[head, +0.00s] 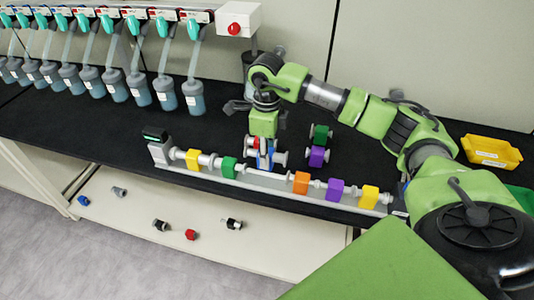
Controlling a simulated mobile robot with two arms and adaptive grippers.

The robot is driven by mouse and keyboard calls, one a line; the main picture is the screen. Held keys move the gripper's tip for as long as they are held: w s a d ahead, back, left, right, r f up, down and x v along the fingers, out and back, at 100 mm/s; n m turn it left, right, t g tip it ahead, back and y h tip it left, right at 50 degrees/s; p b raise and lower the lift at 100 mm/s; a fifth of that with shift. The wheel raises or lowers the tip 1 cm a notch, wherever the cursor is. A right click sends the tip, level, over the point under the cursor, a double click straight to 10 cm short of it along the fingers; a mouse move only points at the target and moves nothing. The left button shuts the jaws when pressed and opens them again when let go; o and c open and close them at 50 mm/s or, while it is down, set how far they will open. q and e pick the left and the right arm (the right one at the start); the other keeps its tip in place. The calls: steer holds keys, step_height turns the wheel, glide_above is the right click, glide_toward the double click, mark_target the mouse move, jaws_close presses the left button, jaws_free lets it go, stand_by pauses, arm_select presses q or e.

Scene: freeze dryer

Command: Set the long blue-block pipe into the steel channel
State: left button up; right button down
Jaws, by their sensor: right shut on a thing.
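The steel channel (240,182) runs along the front of the black bench, slanting down to the right. Pipe pieces with yellow (193,158), green (229,167), orange (301,183), purple (335,189) and yellow (369,196) blocks sit along it. A gap shows between the green and orange ones. My right gripper (264,150) points down and is shut on the blue-block pipe (264,161), at this gap. The fingers partly cover the pipe. I cannot tell whether it touches the channel. My left gripper is not in view.
Pipes with green (320,131) and purple (316,156) blocks stand behind the channel. Flasks (192,97) hang at the back left. A yellow tray (490,151) lies at the right. Several small parts (190,234) lie on the lower shelf. The bench left of the channel is clear.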

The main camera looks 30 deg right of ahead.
steer(key=shift+f+b, duration=3.25)
steer(key=shift+f, duration=0.65)
stand_by(2.1)
steer(key=c, duration=1.5)
jaws_free()
step_height(320, 180, up, 12)
steer(key=shift+r, duration=0.1)
